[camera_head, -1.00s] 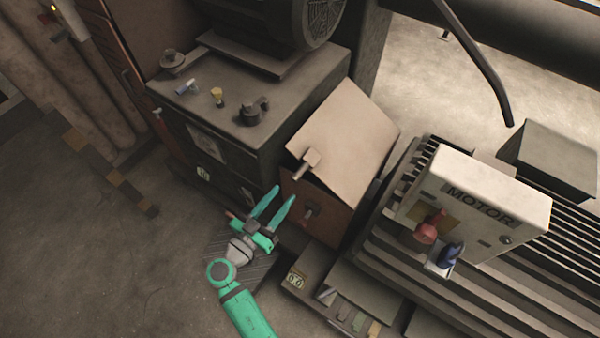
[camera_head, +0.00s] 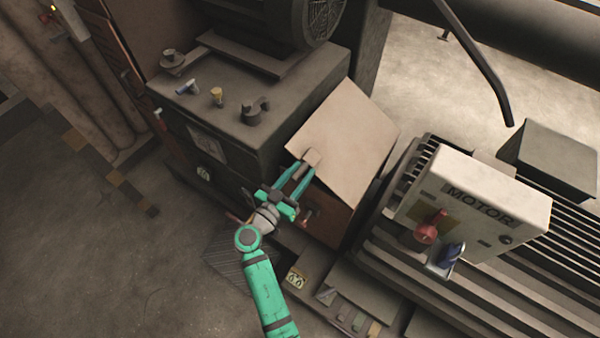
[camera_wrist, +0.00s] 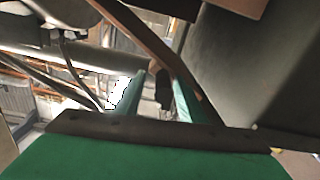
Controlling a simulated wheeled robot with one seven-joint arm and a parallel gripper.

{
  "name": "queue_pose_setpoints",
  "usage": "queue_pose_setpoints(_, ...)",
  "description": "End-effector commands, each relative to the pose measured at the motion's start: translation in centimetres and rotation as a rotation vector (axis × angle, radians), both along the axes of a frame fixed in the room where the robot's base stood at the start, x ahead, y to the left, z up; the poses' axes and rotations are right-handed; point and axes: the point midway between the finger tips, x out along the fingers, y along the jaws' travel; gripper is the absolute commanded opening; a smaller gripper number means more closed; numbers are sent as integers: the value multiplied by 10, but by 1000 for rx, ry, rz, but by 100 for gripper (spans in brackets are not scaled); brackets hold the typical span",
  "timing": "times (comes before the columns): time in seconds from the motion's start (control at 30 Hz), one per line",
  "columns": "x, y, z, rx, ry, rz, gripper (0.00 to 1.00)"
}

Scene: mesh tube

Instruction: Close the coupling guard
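The coupling guard (camera_head: 345,128) is a tan, tilted lid standing raised above an orange-brown box (camera_head: 325,215). A small handle (camera_head: 311,157) sticks out from its lower left edge. My green gripper (camera_head: 303,172) is at this handle, its two fingers apart and pointing up toward it. The fingertips overlap the handle in the head view; I cannot tell whether they touch it. In the wrist view the open fingers (camera_wrist: 155,95) have a dark piece (camera_wrist: 163,90) between or behind them, probably the handle.
A grey cabinet (camera_head: 250,150) with small parts on top stands left of the guard. A white MOTOR box (camera_head: 480,205) with red and blue levers stands on the ribbed machine at the right. The floor (camera_head: 80,260) at left is clear.

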Motion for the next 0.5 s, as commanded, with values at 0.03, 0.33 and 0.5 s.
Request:
queue_pose_setpoints(0.03,0,0,0,0,0,0,37)
queue_pose_setpoints(0.33,-1,-1,0,-1,0,-3,0)
queue_pose_setpoints(0.5,-1,-2,-2,-6,6,-5,0)
